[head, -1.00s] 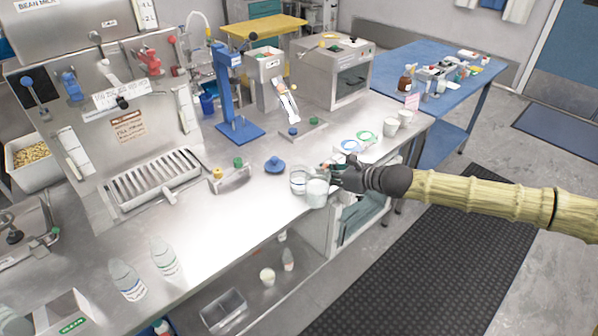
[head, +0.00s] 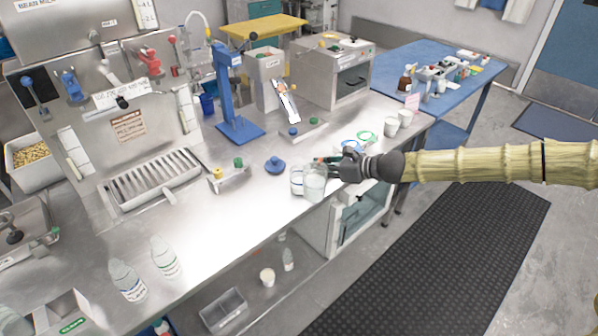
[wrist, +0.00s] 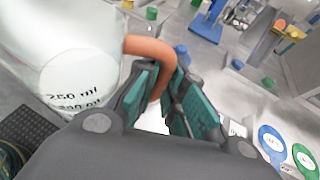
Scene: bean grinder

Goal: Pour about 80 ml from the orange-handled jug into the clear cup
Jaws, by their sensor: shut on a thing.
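The jug (wrist: 75,65) is clear with whitish contents and shows a 250 ml marking at the left of the wrist view. Its orange handle (wrist: 150,48) runs between the teal finger pads of my gripper (wrist: 163,88), which is shut on it. In the head view my gripper (head: 330,164) reaches in from the right, and the jug (head: 315,184) hangs at the counter's front edge. The clear cup (head: 296,181), with a blue line, stands just left of the jug and is partly overlapped by it. I cannot tell whether they touch. The cup is not visible in the wrist view.
A blue knob-topped lid (head: 275,166) and a small block with yellow and green knobs (head: 229,178) are left of the cup.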

